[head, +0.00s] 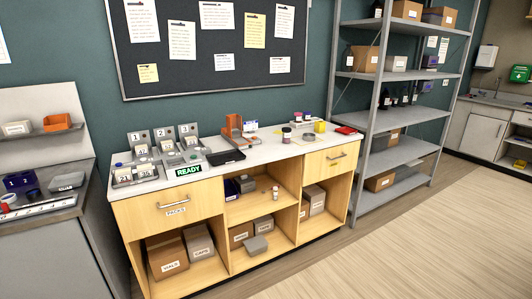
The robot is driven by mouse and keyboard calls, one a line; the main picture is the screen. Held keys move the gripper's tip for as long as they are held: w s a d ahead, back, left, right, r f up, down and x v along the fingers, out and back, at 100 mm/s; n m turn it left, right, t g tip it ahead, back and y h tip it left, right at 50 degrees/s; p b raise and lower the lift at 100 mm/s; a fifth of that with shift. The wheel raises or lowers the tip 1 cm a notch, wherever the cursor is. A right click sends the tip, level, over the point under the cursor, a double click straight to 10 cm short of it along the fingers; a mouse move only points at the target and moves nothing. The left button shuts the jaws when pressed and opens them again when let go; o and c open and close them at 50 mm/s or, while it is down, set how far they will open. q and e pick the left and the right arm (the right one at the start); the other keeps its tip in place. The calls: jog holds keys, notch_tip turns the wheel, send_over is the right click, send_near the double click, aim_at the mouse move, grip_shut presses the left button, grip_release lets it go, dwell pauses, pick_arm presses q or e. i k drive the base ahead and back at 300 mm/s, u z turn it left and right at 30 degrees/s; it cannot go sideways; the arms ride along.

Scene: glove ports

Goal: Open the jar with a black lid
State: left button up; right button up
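A small jar with a dark, apparently black lid (286,135) stands upright on the white worktop (262,150), right of its middle. Its lid looks seated on top. A second small container with a purple lid (298,118) stands a little behind it to the right. A small bottle with a reddish lid (275,192) stands on the open shelf below. Several dark bottles on the grey rack are too small to read. Neither of my grippers is in view.
A grey rack (398,119) stands right. The floor (430,230) in front is clear.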

aim_at(285, 136)
jog(key=z, duration=0.05)
jog(key=i, duration=1.9)
jog(key=z, duration=0.15)
